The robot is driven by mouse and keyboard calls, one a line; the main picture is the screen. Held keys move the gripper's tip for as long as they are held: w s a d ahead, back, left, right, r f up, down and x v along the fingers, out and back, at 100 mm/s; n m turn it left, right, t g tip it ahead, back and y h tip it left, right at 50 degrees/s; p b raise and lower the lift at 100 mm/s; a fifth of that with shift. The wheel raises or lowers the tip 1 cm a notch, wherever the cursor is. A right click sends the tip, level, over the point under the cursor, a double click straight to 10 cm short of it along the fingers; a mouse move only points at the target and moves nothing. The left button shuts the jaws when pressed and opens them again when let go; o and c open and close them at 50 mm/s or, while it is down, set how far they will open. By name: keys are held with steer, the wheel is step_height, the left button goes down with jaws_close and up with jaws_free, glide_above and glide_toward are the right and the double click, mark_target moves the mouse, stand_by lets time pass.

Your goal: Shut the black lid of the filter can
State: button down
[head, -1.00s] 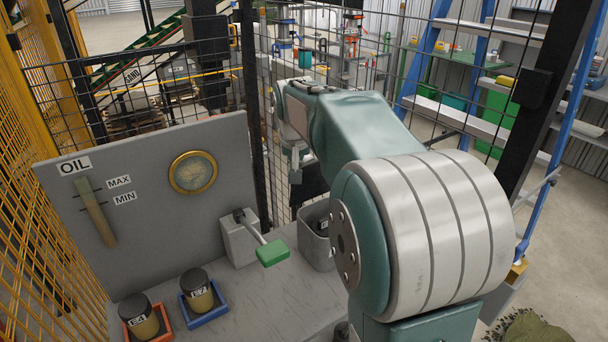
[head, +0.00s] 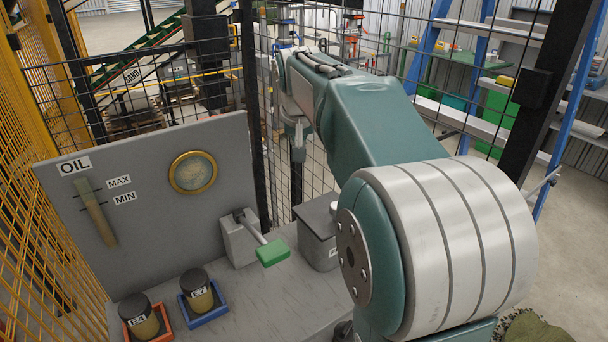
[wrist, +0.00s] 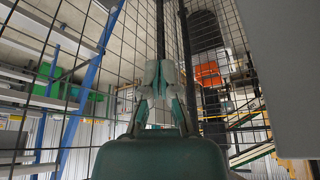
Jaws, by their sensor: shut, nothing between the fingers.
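The filter can (head: 318,254) is a grey box on the bench in the head view, partly hidden behind my arm. Its dark lid (head: 316,220) lies across the top and covers the opening; it looks flat on the rim. The lid's right side is hidden by my arm. My gripper (head: 297,153) is above and behind the can, apart from the lid. In the wrist view its fingers (wrist: 158,72) are together, with nothing between them. The can and lid are not recognisable in the wrist view.
A lever with a green handle (head: 273,252) sticks out just left of the can. Two dark-topped jars (head: 197,290) stand in trays at the front left. A grey panel (head: 140,190) with a round gauge stands behind. Wire mesh fencing (head: 285,185) is close behind the bench.

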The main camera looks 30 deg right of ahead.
step_height(320, 180, up, 4)
stand_by(0.5)
stand_by(0.8)
steer(key=s+a+f+n, duration=0.2)
steer(key=s+a+f, duration=0.2)
steer(key=s, duration=0.4)
steer(key=s+a+f+n+t+y, duration=0.1)
steer(key=s+a+f, duration=0.4)
steer(key=s+a, duration=0.2)
steer(key=s+a+f+n+y, duration=0.1)
steer(key=s+a+f, duration=0.3)
steer(key=s, duration=0.5)
steer(key=shift+s+a+f+n+t, duration=0.15)
steer(key=shift+a+f+n+t, duration=0.15)
steer(key=shift+a+n, duration=0.65)
steer(key=shift+a, duration=0.15)
